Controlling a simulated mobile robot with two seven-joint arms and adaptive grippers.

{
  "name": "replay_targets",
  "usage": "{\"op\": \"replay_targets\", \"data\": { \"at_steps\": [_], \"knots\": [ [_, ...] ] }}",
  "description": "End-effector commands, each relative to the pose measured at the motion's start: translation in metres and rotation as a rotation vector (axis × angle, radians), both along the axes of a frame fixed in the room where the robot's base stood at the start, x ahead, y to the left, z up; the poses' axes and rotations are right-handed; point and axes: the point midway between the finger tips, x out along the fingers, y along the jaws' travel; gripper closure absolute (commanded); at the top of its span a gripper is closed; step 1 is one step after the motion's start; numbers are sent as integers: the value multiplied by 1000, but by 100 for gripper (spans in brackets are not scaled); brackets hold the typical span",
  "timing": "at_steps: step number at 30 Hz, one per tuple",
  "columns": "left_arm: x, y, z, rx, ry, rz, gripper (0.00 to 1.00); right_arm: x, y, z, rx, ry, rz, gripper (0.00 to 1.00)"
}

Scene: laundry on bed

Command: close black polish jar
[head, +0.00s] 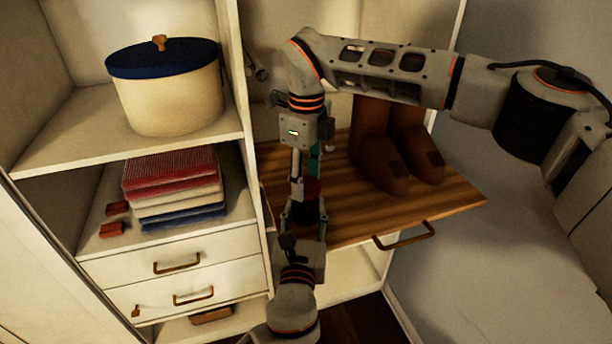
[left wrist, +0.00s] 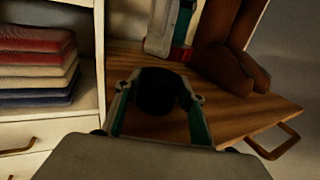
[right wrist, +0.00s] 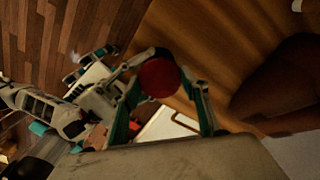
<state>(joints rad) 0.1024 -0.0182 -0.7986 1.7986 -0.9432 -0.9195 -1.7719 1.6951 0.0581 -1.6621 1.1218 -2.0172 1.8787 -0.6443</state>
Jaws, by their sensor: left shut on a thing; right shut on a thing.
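The black polish jar shows as a dark round body in the left wrist view (left wrist: 157,92), between the fingers of my left gripper (head: 306,212). My left gripper comes from below and is shut on it. A red round piece (right wrist: 158,77), seemingly the lid, lies between the fingers of my right gripper (head: 305,172), which points down from above and is shut on it. In the head view the red piece (head: 311,188) is right above the dark body. The fingers partly hide both, and I cannot tell whether the lid is seated.
A wooden pull-out shelf (head: 450,201) with a handle (head: 404,237) lies behind my grippers. Brown boots (head: 392,160) stand on it, close to the right. Folded cloths (head: 172,190) and a lidded white basket (head: 170,100) are on the cabinet shelves at left.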

Motion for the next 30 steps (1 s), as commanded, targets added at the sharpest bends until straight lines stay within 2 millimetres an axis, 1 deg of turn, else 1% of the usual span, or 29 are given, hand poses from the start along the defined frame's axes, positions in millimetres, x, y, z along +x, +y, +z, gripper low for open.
{"op": "replay_targets", "data": {
  "at_steps": [9, 20, 30],
  "knots": [
    [0, 0, 0, 0, 0, 0, 100, 0, 0, -1, 0, 0, 0, 67],
    [0, 0, 0, 0, 0, 0, 100, 0, 0, -17, -1, 0, -1, 67],
    [0, 0, 0, 0, 0, 0, 100, 0, 0, -18, 0, 0, -1, 67]
  ]
}}
